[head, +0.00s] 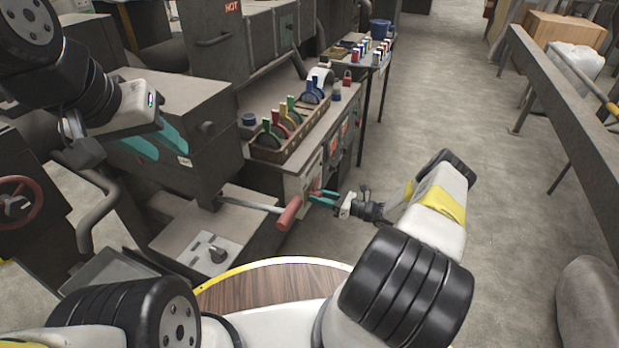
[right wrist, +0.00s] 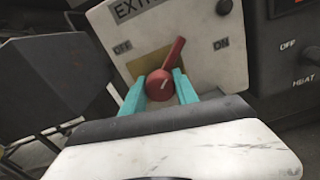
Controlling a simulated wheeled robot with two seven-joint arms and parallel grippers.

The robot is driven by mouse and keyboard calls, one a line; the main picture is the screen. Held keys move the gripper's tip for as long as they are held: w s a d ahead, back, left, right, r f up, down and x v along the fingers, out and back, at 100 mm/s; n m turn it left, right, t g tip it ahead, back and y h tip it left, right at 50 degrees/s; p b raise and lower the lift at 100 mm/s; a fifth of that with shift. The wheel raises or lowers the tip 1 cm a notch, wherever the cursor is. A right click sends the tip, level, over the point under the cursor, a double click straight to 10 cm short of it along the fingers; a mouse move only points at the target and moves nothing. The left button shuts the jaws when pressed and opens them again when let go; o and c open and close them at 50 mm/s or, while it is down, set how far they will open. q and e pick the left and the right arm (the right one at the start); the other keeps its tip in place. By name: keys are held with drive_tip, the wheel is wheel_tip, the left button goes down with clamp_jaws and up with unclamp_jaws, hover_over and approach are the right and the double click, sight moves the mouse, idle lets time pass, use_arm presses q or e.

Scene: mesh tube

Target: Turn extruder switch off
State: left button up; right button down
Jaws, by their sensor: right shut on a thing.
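The extruder switch is a red rotary knob (right wrist: 161,84) on a pale panel (right wrist: 208,72) marked OFF at left and ON at right. Its lever points up and slightly right, between the two marks. My right gripper (right wrist: 160,88) has its teal fingers on either side of the knob's round base and is shut on it. In the head view my right gripper (head: 322,197) reaches the pale panel (head: 305,183) on the bench front; the knob is hidden there. My left gripper (head: 160,142) hangs at upper left near a dark machine, its teal fingers apart and empty.
A red-handled lever (head: 289,213) juts out just left of my right gripper. A brown crate (head: 262,152) with several coloured reels stands on the bench above the panel. A HEAT switch label (right wrist: 303,80) lies right of the panel. Open floor (head: 440,110) lies to the right.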

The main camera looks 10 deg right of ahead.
drive_tip(key=n, duration=0.4)
drive_tip(key=shift+n, duration=2.8)
drive_tip(key=c, duration=0.9)
unclamp_jaws()
drive_tip(key=shift+c, duration=0.2)
drive_tip(key=v, duration=0.7)
drive_tip(key=shift+s+d, duration=0.25)
drive_tip(key=shift+d, duration=0.1)
